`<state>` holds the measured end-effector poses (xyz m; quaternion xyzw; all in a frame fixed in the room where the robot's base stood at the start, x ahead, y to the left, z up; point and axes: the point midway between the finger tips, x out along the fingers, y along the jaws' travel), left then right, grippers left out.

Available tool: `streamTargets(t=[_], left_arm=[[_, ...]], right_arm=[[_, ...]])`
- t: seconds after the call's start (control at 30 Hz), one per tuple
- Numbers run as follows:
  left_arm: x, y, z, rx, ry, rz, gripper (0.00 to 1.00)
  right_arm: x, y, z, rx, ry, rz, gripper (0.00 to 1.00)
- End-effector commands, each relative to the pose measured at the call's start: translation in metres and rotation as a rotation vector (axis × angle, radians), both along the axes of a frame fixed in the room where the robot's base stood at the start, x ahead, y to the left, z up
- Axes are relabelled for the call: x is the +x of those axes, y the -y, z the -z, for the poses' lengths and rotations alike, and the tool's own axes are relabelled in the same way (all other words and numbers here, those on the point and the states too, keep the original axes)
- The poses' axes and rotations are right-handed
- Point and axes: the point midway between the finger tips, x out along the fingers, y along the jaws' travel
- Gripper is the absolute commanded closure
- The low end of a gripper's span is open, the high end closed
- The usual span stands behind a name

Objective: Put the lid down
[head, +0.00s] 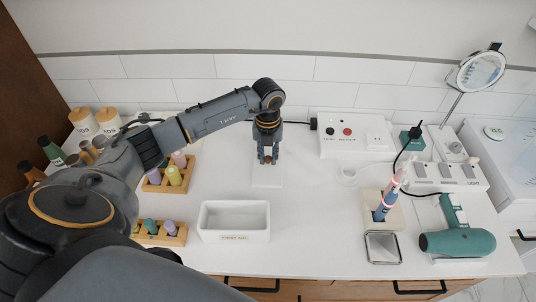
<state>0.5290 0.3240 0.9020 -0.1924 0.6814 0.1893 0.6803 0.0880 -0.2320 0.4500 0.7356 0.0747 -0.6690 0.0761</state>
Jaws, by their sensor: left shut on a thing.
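My left gripper (268,158) points down over the back middle of the white counter. It is shut on the lid (267,180), a flat white plate just below the fingers. The fingers hide the part of the lid they grip. I cannot tell if the lid touches the counter or hangs just above it. An open, empty white box (235,236) with a small label on its front stands nearer the front edge. My right gripper is not in view.
Wooden racks with small bottles (174,176) stand left of the box. At right are a switch panel (355,134), a toothbrush holder (383,212), a small square tray (382,248), a teal hair dryer (457,242) and a mirror (480,71). The counter between box and toothbrush holder is clear.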

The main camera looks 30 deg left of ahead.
Motion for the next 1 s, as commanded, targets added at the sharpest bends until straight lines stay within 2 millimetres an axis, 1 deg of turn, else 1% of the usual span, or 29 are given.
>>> streamTargets(t=[0.07,0.1,0.17,0.2,0.47,0.57,0.63,0.77,1.0], left_arm=[[0.000,0.000,0.004,0.000,0.000,0.000,1.00],[0.000,0.000,0.003,0.000,0.000,0.000,0.74],[0.000,0.000,0.002,0.000,0.000,0.000,0.62],[0.000,0.000,0.002,0.000,0.000,0.000,0.57],[0.000,0.000,0.002,0.000,0.000,-0.001,0.57],[0.000,0.000,-0.004,0.000,0.000,-0.001,0.57],[0.001,0.000,-0.008,-0.001,0.004,0.000,0.57],[0.001,0.000,-0.031,0.000,0.006,0.002,0.57],[0.002,0.000,-0.084,-0.001,0.006,0.000,0.57]], right_arm=[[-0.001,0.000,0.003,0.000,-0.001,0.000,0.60],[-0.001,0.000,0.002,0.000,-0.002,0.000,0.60],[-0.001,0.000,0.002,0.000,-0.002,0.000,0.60],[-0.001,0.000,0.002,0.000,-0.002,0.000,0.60],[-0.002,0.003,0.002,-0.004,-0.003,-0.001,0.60],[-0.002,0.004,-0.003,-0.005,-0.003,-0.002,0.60],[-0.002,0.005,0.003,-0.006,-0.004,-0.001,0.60],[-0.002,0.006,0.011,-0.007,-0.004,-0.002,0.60],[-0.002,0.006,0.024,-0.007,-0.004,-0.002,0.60]])
